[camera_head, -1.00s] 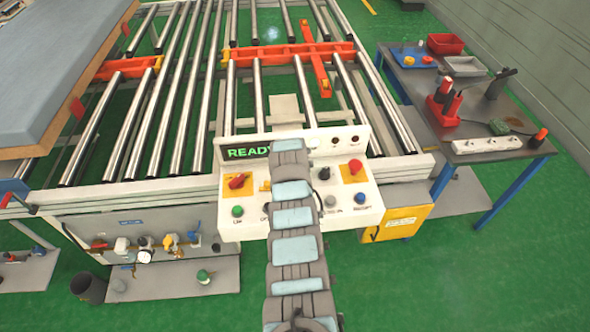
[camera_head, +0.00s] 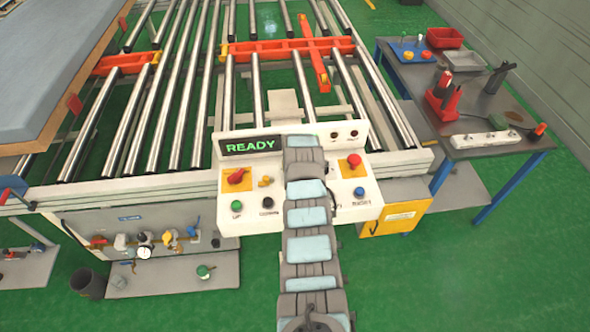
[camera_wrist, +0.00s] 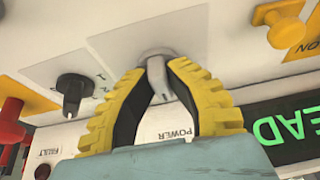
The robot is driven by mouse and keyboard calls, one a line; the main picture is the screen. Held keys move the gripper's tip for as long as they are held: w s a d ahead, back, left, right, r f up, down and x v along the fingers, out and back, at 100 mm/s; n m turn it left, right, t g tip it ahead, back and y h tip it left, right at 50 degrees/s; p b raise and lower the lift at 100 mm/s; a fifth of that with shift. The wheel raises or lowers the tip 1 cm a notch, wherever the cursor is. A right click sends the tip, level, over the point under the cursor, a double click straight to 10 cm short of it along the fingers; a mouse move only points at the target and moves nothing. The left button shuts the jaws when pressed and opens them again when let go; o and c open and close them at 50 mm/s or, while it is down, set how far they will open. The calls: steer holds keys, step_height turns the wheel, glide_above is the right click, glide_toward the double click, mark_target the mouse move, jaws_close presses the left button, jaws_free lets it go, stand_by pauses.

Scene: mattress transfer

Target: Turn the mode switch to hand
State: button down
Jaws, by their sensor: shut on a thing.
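In the wrist view my gripper (camera_wrist: 156,66), with yellow ribbed fingers, has its tips closed around a grey switch knob (camera_wrist: 157,76) on a grey plate. A black pointer knob (camera_wrist: 73,92) on a lighter plate sits to the left, apart from the fingers. Small marks beside it are too blurred to read. I cannot tell from labels which knob is the mode switch. In the head view my arm covers the middle of the white control panel (camera_head: 232,216), hiding both knobs and the fingertips.
The panel also bears a red rotary switch (camera_head: 237,178), a yellow knob (camera_wrist: 285,22), a red button (camera_head: 354,160), and green (camera_head: 237,206) and blue (camera_head: 359,191) buttons. A display (camera_head: 250,146) reads READY. Rollers lie behind; a side table (camera_head: 480,150) stands right.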

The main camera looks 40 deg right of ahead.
steer(key=shift+f, duration=0.1)
steer(key=c, duration=1)
jaws_free()
steer(key=shift+c, duration=0.2)
steer(key=shift+v, duration=1.1)
steer(key=shift+s+a+r, duration=0.15)
steer(key=shift+s+r, duration=0.05)
steer(key=shift+r, duration=0.3)
steer(key=v, duration=0.8)
steer(key=shift+s+r, duration=0.2)
steer(key=shift+r, duration=0.15)
steer(key=shift+a, duration=0.1)
